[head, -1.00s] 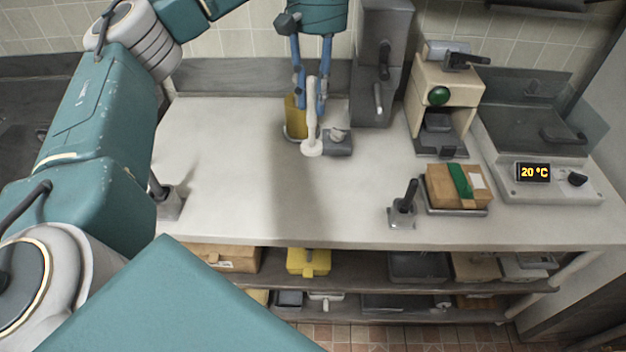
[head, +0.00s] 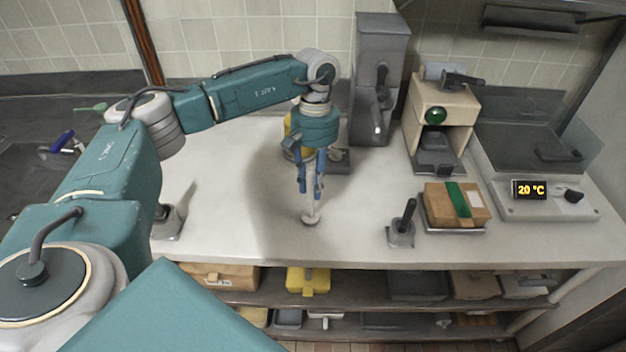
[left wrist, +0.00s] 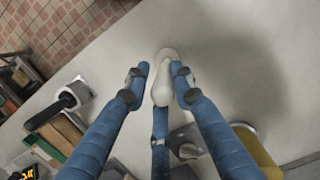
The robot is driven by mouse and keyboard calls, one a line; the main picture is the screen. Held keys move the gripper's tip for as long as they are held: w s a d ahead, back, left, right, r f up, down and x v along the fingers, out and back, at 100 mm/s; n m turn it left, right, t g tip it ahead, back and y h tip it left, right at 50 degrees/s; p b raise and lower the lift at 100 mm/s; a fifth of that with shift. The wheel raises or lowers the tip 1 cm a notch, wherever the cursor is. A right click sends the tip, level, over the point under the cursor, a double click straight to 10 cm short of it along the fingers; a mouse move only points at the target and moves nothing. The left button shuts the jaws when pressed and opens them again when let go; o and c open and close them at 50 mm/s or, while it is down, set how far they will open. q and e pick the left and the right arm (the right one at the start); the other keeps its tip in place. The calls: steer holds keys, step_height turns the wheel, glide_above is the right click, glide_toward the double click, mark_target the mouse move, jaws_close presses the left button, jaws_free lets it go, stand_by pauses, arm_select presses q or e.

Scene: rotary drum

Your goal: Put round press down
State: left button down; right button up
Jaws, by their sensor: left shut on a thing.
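The round press (head: 310,221) is pale, with a slim handle and a round disc foot. My left gripper (head: 311,193) is shut on its handle from above, over the bare middle front of the counter (head: 235,220). The press is about upright, foot down, at or just above the counter; I cannot tell if it touches. In the left wrist view the press (left wrist: 161,88) sits between my blue fingers, its disc beyond them. My right gripper is not in view.
A small grey block (head: 341,166) and a yellow item (head: 290,140) stand partly hidden behind my left gripper. A black-handled tool in a grey stand (head: 401,232), a boxed tray (head: 455,205) and a scale-like unit (head: 540,205) stand right. The counter left of the press is clear.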

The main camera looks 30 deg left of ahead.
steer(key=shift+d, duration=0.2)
arm_select(q)
steer(key=shift+f, duration=0.2)
steer(key=c, duration=1.5)
jaws_free()
steer(key=shift+o, duration=0.2)
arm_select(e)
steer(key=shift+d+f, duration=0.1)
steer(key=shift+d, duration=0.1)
arm_select(q)
steer(key=shift+r, duration=0.3)
steer(key=shift+w+r+b, duration=0.15)
steer(key=shift+r+b, duration=0.1)
steer(key=shift+b, duration=0.05)
step_height(320, 180, up, 11)
steer(key=w+b, duration=0.1)
steer(key=b, duration=0.1)
steer(key=shift+w+a+b, duration=0.3)
steer(key=shift+a+b, duration=0.1)
steer(key=shift+a, duration=0.05)
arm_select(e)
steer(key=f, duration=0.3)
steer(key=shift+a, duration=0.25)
